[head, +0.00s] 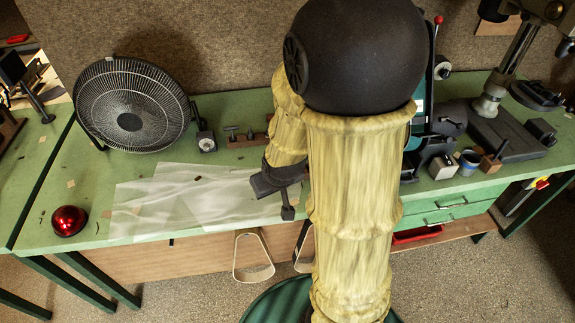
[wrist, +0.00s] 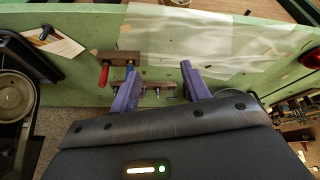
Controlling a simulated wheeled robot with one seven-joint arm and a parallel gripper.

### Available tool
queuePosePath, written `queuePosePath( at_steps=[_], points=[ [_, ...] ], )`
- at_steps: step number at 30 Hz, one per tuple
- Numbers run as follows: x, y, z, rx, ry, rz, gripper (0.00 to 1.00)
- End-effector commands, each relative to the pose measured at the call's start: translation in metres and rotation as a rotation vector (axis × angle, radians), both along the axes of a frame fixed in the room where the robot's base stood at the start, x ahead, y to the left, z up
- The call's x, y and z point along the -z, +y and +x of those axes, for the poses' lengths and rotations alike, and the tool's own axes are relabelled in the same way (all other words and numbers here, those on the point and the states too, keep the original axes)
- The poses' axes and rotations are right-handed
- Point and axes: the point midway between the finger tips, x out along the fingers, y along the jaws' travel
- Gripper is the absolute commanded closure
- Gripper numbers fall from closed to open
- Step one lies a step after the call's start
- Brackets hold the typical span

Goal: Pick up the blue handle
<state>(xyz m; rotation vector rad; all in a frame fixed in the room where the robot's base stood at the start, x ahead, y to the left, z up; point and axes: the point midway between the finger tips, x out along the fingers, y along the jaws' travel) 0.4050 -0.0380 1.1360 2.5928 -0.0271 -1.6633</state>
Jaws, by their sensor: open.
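In the wrist view my gripper (wrist: 159,68) is open, its two purple fingers apart above the green bench edge, with nothing held between them. A clamp with wooden bars (wrist: 118,57) lies at the left finger, and its red handle (wrist: 103,76) stands just left of that finger. A small blue patch (wrist: 130,67) at the left fingertip may be the blue handle. It is mostly hidden and hard to tell from the finger. In the head view my gripper (head: 287,201) is over the front edge of the bench, and no blue handle can be made out there.
Clear sheets (head: 165,200) lie on the green bench (head: 90,185). A black fan (head: 131,104) stands at the back left, and a red dome (head: 69,220) is at the front left. Small tools (head: 232,134) stand behind my gripper. A drill stand (head: 490,103) is at the right.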

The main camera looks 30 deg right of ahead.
Motion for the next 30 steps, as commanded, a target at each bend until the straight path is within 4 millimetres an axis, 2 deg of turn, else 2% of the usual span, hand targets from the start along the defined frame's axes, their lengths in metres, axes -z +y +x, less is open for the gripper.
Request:
queuePosePath(
  at_steps=[1, 6, 15, 23, 30],
  points=[
    [0.018, -0.01, 0.01, -0.003, -0.034, -0.01, 0.53],
    [0.051, -0.038, 0.044, -0.036, -0.194, -0.037, 0.53],
    [0.101, -0.075, 0.078, -0.086, -0.486, -0.042, 0.53],
    [0.132, -0.1, 0.08, -0.081, -0.757, -0.01, 0.53],
    [0.146, -0.124, 0.059, -0.013, -1.014, 0.023, 0.53]
  ],
)
